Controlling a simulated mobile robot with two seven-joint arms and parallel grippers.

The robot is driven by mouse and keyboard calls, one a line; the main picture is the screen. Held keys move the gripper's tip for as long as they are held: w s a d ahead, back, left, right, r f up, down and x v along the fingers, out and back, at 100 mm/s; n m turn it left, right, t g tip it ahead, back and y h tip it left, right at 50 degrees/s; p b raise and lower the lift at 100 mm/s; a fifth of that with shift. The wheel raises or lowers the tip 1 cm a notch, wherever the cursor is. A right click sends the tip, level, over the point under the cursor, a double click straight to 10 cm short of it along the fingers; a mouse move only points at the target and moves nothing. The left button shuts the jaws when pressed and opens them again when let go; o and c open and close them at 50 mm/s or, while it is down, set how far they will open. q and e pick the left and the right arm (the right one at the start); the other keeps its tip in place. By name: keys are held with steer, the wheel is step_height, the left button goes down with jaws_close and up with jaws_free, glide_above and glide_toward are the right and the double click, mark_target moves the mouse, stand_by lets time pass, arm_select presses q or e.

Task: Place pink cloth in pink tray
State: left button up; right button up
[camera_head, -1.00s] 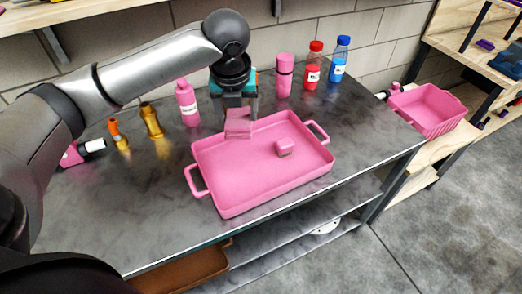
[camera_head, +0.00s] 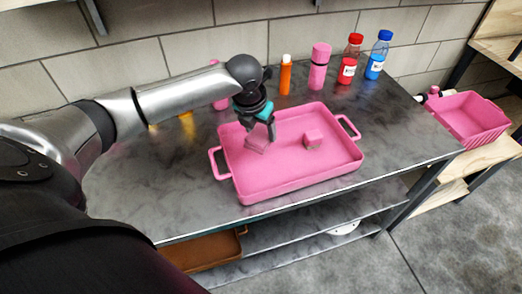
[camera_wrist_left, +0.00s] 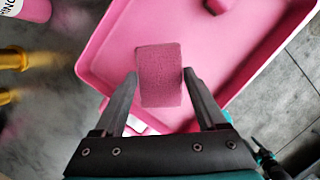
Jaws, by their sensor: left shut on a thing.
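The pink tray (camera_head: 290,185) is a shallow pan with two handles on the grey table, and part of it shows in the left wrist view (camera_wrist_left: 100,48). My left gripper (camera_head: 261,137) comes down over the left half of the tray. It is shut on the pink cloth (camera_head: 255,147), a folded block. The left wrist view shows the cloth (camera_wrist_left: 160,72) between the two fingers (camera_wrist_left: 159,78). The cloth is inside the tray's outline, low over its floor; I cannot tell if it touches. My right gripper is not in view.
A pink sponge-like block (camera_head: 313,139) lies in the tray's right half. An orange bottle (camera_head: 285,76), a pink bottle (camera_head: 319,68), a red bottle (camera_head: 350,60) and a blue bottle (camera_head: 378,56) stand behind. A pink basket (camera_head: 468,117) sits at the right. The table front is clear.

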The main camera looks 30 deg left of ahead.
mark_target(257, 138)
arm_select(q)
steer(key=shift+f+b, duration=0.7)
steer(key=shift+f, duration=2.9)
steer(key=o, duration=1.3)
steer(key=p+v, duration=0.3)
steer(key=v, duration=0.8)
steer(key=shift+w, duration=0.1)
steer(key=shift+s+r, duration=0.25)
steer(key=shift+r, duration=0.3)
